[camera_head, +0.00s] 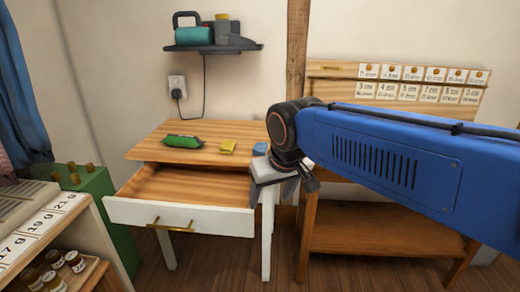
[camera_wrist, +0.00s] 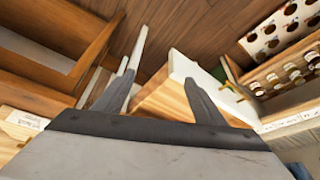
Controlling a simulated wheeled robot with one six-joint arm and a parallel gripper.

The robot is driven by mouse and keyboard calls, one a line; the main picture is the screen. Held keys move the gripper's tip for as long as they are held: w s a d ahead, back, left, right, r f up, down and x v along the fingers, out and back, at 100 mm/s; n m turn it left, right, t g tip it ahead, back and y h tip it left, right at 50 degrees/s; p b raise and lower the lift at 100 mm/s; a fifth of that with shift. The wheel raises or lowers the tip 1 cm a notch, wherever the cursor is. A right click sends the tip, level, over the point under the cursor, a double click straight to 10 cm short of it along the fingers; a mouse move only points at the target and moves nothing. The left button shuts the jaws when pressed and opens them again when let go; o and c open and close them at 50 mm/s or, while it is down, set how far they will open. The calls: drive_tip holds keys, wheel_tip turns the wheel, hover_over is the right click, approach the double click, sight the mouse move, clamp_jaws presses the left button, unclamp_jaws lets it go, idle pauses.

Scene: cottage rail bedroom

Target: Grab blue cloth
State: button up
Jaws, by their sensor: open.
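A small blue cloth (camera_head: 259,148) lies on the wooden top of the desk (camera_head: 160,154), near its right end. My arm partly covers that end of the desk. My gripper (camera_head: 299,190) is at the desk's right side, in front of and below the cloth, not touching it. In the wrist view my gripper (camera_wrist: 160,85) shows two dark fingers spread apart with nothing between them. The cloth is not seen in the wrist view. A yellow cloth (camera_head: 228,146) and a green packet (camera_head: 183,142) lie left of the blue cloth.
The desk's white-fronted drawer (camera_head: 180,217) is pulled open and looks empty. A wooden bench (camera_head: 375,232) stands at the right, under a board of labels (camera_head: 420,84). A shelf with jars (camera_head: 65,265) is at the lower left. A wall shelf (camera_head: 212,48) hangs above the desk.

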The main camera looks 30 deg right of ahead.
drive_tip(key=w+d+r+m+h, duration=0.1)
drive_tip(key=w+d+r+m, duration=0.1)
drive_tip(key=w+r, duration=0.35)
drive_tip(key=w+d+r+m, duration=0.1)
drive_tip(key=w+d+r, duration=0.2)
drive_tip(key=w, duration=0.5)
drive_tip(key=m+g+h, duration=0.1)
drive_tip(key=m, duration=0.2)
approach(260, 145)
drive_tip(key=x, duration=0.9)
drive_tip(key=shift+w+f, duration=0.15)
drive_tip(key=c, duration=1.1)
